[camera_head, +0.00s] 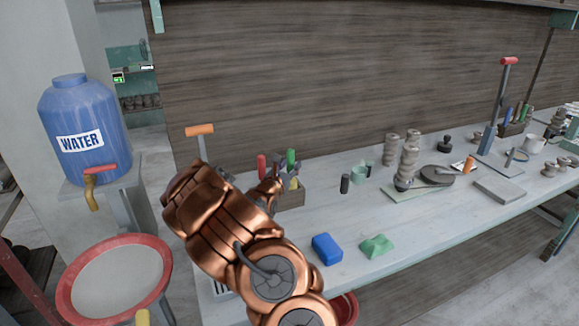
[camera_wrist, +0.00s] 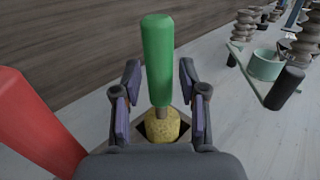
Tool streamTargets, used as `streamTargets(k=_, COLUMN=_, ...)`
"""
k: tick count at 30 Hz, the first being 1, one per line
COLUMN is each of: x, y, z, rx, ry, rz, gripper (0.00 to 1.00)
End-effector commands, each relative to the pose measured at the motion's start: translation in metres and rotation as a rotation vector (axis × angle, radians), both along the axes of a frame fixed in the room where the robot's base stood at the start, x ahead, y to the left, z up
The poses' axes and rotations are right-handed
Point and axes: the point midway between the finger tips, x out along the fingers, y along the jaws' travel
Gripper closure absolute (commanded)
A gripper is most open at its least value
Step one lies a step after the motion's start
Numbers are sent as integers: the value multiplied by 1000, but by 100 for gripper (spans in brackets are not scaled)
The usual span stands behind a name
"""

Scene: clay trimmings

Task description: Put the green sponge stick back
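The green sponge stick has a green handle (camera_wrist: 157,60) and a yellow sponge end (camera_wrist: 162,124). It stands roughly upright in the wrist view, sponge end down, at a dark square opening in the wooden tool holder (camera_head: 291,199). The green handle also shows in the head view (camera_head: 291,157). My gripper (camera_wrist: 159,95) has one finger on each side of the stick, with gaps on both sides. It is open and holds nothing. In the head view my gripper (camera_head: 271,180) is at the holder, partly hidden by my arm. The sponge's lower end is hidden.
A red-handled tool (camera_wrist: 35,120) stands close left of my gripper. A black cylinder (camera_head: 345,184) and a green cup (camera_head: 358,174) stand to the right. A blue block (camera_head: 327,249) and a green piece (camera_head: 376,246) lie in front. Clear tabletop lies between.

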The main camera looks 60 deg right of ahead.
Motion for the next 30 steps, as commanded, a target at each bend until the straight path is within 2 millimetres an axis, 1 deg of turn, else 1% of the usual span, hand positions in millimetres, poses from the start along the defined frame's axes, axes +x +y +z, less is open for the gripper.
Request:
streamTargets(k=8, x=0, y=0, z=0, rx=0, ry=0, rz=0, gripper=50)
streamTargets(k=12, x=0, y=0, z=5, rx=0, ry=0, rz=0, gripper=50)
streamTargets(k=13, x=0, y=2, z=3, rx=1, ry=1, rz=1, gripper=50)
streamTargets(k=17, x=-2, y=15, z=1, rx=0, ry=4, rz=2, gripper=50)
streamTargets(k=30, x=-13, y=70, z=0, rx=1, ry=1, rz=4, gripper=50)
